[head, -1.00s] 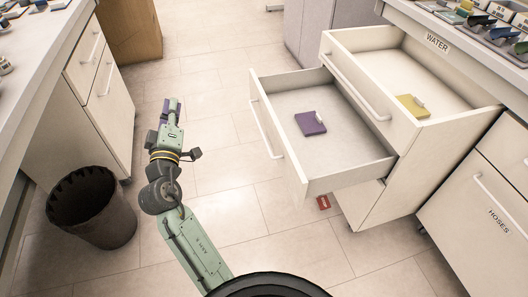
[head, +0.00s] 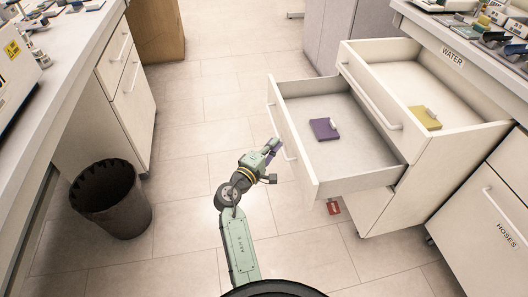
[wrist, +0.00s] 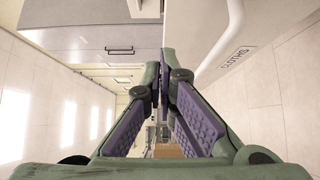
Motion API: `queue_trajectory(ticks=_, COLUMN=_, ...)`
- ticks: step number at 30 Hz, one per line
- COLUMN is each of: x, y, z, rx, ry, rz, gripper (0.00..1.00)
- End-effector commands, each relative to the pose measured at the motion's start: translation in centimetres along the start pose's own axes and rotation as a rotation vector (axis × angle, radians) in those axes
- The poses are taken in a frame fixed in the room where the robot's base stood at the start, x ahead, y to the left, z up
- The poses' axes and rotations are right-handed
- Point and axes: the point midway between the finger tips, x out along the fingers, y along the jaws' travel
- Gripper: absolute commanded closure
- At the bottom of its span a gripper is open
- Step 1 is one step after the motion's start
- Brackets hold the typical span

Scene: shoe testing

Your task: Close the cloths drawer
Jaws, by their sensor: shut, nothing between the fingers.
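The cloths drawer (head: 361,187) is the lower of two pulled-out drawers at the right in the head view. It is wide open, with a folded purple item (head: 324,129) inside. In the wrist view its front, with the label CLOTHS (wrist: 238,57) upside down and a white bar handle (wrist: 224,40), fills the upper right. My gripper (head: 276,146) is just left of the drawer front, near its handle. Its purple-padded fingers (wrist: 161,78) are together and empty. I cannot tell whether they touch the front.
The upper drawer (head: 478,138) is also open and holds a yellow item (head: 425,118). A dark bin (head: 112,200) stands on the left by a counter with drawers (head: 128,75). A small red object (head: 333,207) lies under the open drawer.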

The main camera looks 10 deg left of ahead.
Motion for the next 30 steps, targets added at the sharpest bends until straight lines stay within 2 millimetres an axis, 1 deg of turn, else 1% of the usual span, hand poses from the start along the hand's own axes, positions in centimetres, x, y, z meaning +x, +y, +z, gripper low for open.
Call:
queue_trajectory(ticks=1, x=0.7, y=0.2, z=0.9, rx=-0.001, ry=-0.006, rz=-0.002, gripper=1.00)
queue_trajectory(ticks=6, x=2.0, y=0.1, z=2.3, rx=0.000, ry=-0.002, rz=-0.002, gripper=1.00)
queue_trajectory(ticks=11, x=2.5, y=0.0, z=2.8, rx=0.001, ry=-0.001, rz=-0.001, gripper=1.00)
queue_trajectory(ticks=23, x=2.6, y=-0.1, z=2.9, rx=0.001, ry=0.000, rz=-0.001, gripper=1.00)
queue_trajectory(ticks=26, x=3.0, y=0.0, z=3.3, rx=0.001, ry=-0.001, rz=-0.001, gripper=1.00)
queue_trajectory(ticks=30, x=4.2, y=0.0, z=4.6, rx=0.001, ry=-0.003, rz=0.000, gripper=1.00)
